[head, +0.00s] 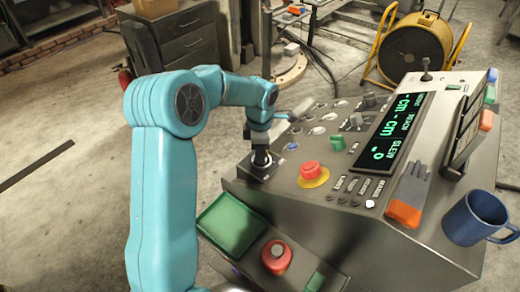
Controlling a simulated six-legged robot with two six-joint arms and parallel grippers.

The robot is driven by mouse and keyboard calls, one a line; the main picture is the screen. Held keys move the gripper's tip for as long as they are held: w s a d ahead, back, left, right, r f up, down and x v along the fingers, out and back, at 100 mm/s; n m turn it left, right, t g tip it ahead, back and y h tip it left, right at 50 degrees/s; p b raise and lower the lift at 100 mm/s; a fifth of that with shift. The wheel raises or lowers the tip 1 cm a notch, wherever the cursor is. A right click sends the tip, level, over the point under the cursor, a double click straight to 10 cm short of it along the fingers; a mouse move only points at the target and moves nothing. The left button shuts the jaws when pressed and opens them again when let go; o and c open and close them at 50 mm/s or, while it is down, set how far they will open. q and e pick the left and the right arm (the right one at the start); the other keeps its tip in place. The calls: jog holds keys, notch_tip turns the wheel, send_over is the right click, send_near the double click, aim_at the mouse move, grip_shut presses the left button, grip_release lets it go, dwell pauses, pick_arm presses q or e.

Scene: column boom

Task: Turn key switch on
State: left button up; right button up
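A sloped grey control console (325,215) fills the middle and right. Several small knobs and switches stand in rows on its upper left part. I cannot tell at this size which of them is the key switch, or how it is turned. My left arm is teal and reaches over the console's left edge. My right gripper is not in view.
A red mushroom button (310,170) on a yellow disc and a green-lit display (396,127) are on the console. A grey-orange glove (409,195) and blue mug (476,218) lie at right. A green tray (231,225) is at lower left. A yellow fan (412,52) stands behind.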

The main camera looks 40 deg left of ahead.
pick_arm(q)
jog(key=shift+d+r, duration=0.1)
jog(key=shift+r, duration=0.05)
grip_shut()
jog(key=shift+f+m+b, duration=0.25)
jog(key=shift+m+b, duration=0.35)
jog(key=shift+m, duration=0.2)
jog(key=m+b, duration=0.1)
jog(key=m, duration=0.2)
jog(key=m+b, duration=0.1)
jog(key=m, duration=0.5)
jog(key=shift+b, duration=0.35)
jog(key=m, duration=0.5)
jog(key=shift+w+d, duration=0.1)
jog(key=shift+w, duration=0.05)
jog(key=shift+m, duration=0.3)
